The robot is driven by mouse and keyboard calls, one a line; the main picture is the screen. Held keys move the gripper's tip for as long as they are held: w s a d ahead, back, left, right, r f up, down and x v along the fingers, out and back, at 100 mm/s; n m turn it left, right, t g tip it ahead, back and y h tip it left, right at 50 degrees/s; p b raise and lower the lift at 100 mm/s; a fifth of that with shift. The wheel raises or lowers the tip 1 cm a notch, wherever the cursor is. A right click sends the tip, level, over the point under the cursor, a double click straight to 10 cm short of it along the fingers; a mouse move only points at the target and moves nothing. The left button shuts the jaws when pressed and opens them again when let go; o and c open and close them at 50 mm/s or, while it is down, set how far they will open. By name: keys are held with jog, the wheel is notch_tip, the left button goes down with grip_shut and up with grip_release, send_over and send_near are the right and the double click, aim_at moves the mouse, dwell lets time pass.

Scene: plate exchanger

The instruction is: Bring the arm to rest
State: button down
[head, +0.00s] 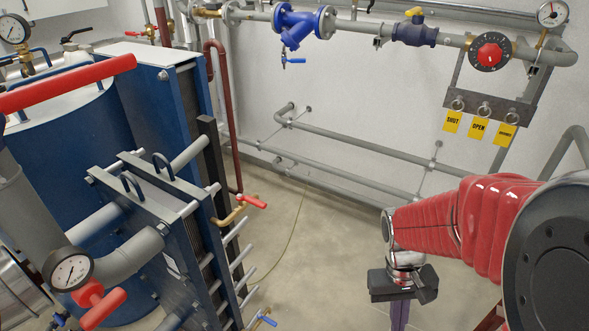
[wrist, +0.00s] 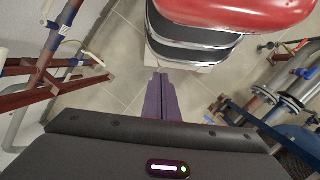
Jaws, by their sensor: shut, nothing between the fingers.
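My gripper (head: 399,317) hangs at the lower right of the head view, below my red arm, pointing down over the floor. In the wrist view my gripper (wrist: 161,85) shows as two purple fingers side by side, shut with nothing between them. It touches nothing that I can see. The lower end of the fingers is cut off by the bottom edge of the head view.
The blue plate exchanger (head: 170,230) with grey pipes stands at left. Grey wall pipes (head: 360,165) run behind the open floor (head: 300,270). Yellow tags (head: 479,128) hang under a red dial (head: 490,52). A dark red frame (wrist: 60,80) stands left in the wrist view.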

jog(key=a+r+t, duration=0.3)
jog(key=r+t, duration=0.1)
jog(key=r, duration=0.5)
jog(key=a+r+t+y, duration=0.1)
jog(key=a+r+t, duration=0.3)
jog(key=r, duration=0.6)
jog(key=shift+a, duration=0.25)
jog(key=shift+f, duration=0.1)
